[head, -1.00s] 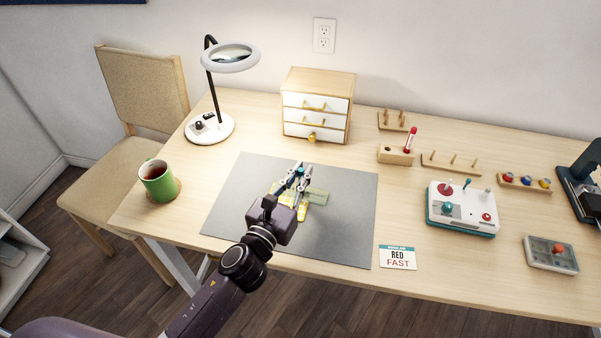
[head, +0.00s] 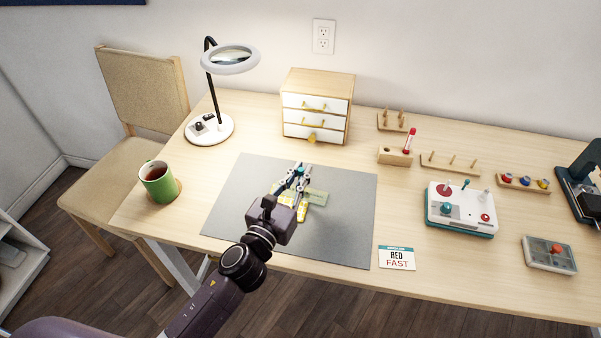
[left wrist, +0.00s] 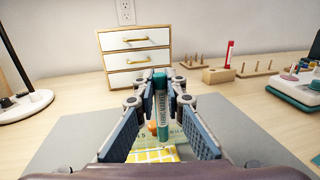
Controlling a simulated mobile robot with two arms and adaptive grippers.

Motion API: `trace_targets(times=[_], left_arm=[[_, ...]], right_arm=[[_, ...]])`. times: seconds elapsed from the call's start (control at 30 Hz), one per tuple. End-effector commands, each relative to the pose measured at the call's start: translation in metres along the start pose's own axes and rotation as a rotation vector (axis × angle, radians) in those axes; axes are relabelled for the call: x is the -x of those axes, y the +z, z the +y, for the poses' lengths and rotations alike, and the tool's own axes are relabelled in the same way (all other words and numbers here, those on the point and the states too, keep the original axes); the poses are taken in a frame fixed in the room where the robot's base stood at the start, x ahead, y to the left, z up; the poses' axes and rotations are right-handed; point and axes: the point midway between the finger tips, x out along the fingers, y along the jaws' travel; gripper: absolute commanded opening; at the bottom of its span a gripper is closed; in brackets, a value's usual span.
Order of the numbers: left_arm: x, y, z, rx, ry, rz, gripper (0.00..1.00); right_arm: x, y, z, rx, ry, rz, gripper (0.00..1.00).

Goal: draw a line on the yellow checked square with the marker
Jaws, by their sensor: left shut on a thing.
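My left gripper (head: 299,172) is shut on a teal marker (left wrist: 162,112). The marker stands about upright between the fingers in the left wrist view, its lower end pointing down over the mat. The yellow checked square (left wrist: 153,155) lies just below and in front of it. In the head view, the square (head: 303,211) is mostly hidden by my gripper. I cannot tell whether the marker's tip touches it. A greenish see-through ruler (head: 318,197) lies at the square's far side. My right gripper is out of view.
The grey mat (head: 345,225) is otherwise clear. A white drawer box (head: 316,118) stands behind it, with a lamp (head: 210,130) and green mug (head: 158,184) to the left.

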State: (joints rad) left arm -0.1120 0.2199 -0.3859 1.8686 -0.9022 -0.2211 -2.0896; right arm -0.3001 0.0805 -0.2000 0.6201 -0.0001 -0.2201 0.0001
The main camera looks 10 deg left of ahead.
Motion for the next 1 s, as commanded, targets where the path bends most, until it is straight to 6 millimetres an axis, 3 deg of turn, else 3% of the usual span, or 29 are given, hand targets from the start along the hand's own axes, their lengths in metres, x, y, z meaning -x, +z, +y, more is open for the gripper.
trace_targets(times=[1.0], left_arm=[[0.0007, -0.0045, 0.0059, -0.001, 0.0, 0.0, 0.0]], right_arm=[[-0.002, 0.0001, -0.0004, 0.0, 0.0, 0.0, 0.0]])
